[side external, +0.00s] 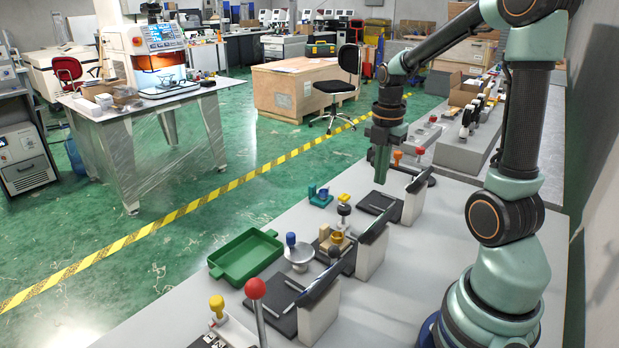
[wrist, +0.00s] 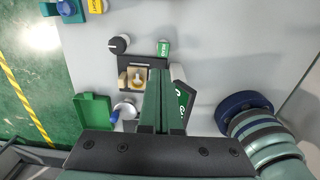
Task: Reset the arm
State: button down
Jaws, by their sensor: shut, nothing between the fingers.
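My gripper (side external: 380,178) hangs from the arm above the grey work table (side external: 440,232), pointing down over the row of black stations. Its fingers look shut with nothing between them. In the wrist view my gripper (wrist: 161,75) shows as two dark green fingers side by side, pointing up the picture, above a station with a tan block (wrist: 124,84). The fingers hide part of that station and its black screen. My arm is bent, with its base at the lower right in the side external view.
A green tray (side external: 245,258) lies on the table's left edge. Red-ball lever (side external: 256,290), yellow knob (side external: 217,303) and blue knob (side external: 291,240) stand up nearby. Black tilted screens (side external: 373,219) on white blocks line the stations. The table is clear between the screens and my base.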

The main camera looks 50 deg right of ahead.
dwell(0.6)
jog(key=a+r+m+t, duration=0.2)
jog(key=a+r+m, duration=0.2)
jog(key=a+m, duration=0.5)
jog(key=a+r+m+t, duration=0.3)
jog(key=a+r+m, duration=0.1)
jog(key=a+m, duration=0.5)
jog(key=shift+s+a, duration=0.3)
jog(key=shift+a, duration=0.3)
jog(key=shift+r, duration=0.1)
